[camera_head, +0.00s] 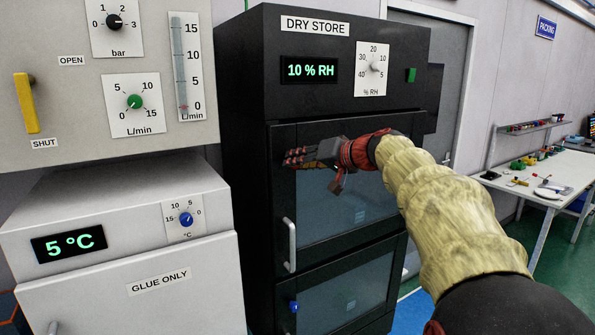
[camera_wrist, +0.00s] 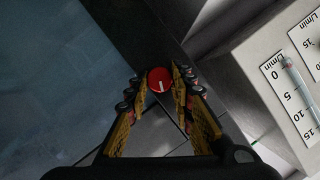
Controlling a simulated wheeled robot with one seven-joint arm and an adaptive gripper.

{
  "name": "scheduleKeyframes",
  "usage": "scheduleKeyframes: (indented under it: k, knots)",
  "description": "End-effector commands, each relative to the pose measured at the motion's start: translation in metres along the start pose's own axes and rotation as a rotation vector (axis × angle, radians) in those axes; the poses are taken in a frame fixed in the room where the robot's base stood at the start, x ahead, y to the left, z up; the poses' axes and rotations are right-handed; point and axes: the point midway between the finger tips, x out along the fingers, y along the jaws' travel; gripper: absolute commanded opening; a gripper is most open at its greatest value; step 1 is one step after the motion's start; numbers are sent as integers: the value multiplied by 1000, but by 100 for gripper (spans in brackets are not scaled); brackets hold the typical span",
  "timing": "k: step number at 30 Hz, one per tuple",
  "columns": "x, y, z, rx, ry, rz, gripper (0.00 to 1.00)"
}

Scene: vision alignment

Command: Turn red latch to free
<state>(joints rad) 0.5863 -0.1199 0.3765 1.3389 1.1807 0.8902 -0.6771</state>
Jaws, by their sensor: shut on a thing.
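The red latch (camera_wrist: 160,80) is a round red knob with a white pointer line, seen in the wrist view between my fingertips. The line runs nearly up and down in that view. My gripper (camera_head: 292,158) is at the left edge of the upper glass door of the dark DRY STORE cabinet (camera_head: 243,110). Its fingers are closed around the latch, one on each side, and it shows also in the wrist view (camera_wrist: 158,82). In the head view my gripper hides the latch. No label for the latch's positions is readable.
A white fridge marked GLUE ONLY (camera_head: 130,285) and a grey gauge panel (camera_head: 60,110) with a yellow lever (camera_head: 26,103) stand on the left. A door handle (camera_head: 290,245) sits below my gripper. A white workbench (camera_head: 545,175) is at the far right.

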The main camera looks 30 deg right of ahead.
Motion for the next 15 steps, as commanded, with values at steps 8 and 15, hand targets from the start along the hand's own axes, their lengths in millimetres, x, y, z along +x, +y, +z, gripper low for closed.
scheduleKeyframes:
  k: [8,15]
  knots:
    - [1,5,2,244,1,-100,0]
    - [1,6,2,456,1,-187,0]
